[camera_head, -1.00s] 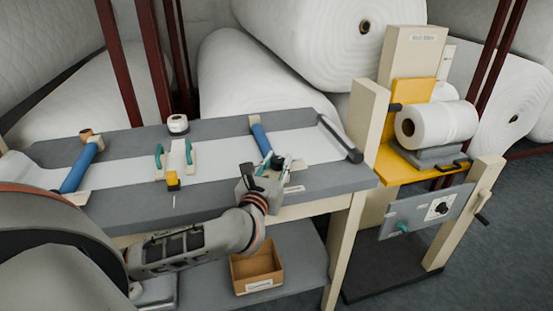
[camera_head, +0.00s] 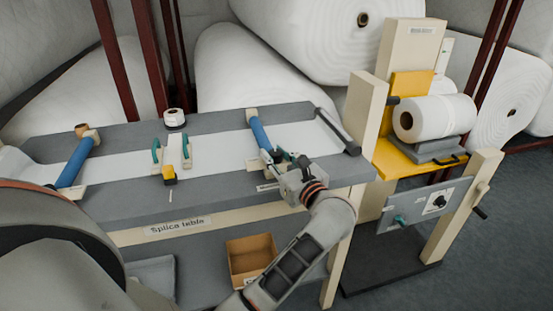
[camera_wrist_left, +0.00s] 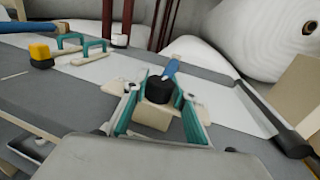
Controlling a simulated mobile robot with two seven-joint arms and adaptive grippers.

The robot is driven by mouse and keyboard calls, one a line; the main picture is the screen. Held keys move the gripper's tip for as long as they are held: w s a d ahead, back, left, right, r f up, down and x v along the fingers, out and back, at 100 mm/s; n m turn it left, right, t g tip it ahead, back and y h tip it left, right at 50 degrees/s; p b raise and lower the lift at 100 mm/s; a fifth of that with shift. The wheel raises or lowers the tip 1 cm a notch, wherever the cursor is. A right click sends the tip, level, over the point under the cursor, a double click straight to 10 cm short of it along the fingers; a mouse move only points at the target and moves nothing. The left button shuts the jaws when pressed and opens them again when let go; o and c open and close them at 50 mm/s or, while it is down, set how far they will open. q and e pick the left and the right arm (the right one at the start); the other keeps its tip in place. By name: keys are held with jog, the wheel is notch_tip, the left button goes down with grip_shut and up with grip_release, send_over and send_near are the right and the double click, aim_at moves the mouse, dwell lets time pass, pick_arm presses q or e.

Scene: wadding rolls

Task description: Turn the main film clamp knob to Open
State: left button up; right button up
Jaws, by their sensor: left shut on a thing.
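The black clamp knob (camera_wrist_left: 158,90) sits on a beige block (camera_wrist_left: 150,115) at the near end of a blue roller (camera_head: 261,134) on the splice table (camera_head: 215,198). My left gripper (camera_head: 279,160) is at this block, its arm coming up from the lower right of it. In the left wrist view its teal fingers (camera_wrist_left: 160,92) stand on either side of the knob and are shut on it. The gripper partly hides the knob in the head view. A label beside it is partly covered and unreadable. My right gripper is not in view.
White film (camera_head: 215,145) runs along the table. A cardboard box (camera_head: 250,258) is on the lower shelf. A yellow stand with a white roll (camera_head: 435,118) is at right.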

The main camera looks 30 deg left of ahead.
pick_arm(q)
jog(key=shift+f+n+g+y+b, duration=0.2)
jog(key=shift+n+g+y+b, duration=0.25)
jog(key=shift+g, duration=0.25)
jog(key=shift+r+n+g, duration=0.2)
jog(key=shift+n+g, duration=0.15)
jog(key=shift+g, duration=0.25)
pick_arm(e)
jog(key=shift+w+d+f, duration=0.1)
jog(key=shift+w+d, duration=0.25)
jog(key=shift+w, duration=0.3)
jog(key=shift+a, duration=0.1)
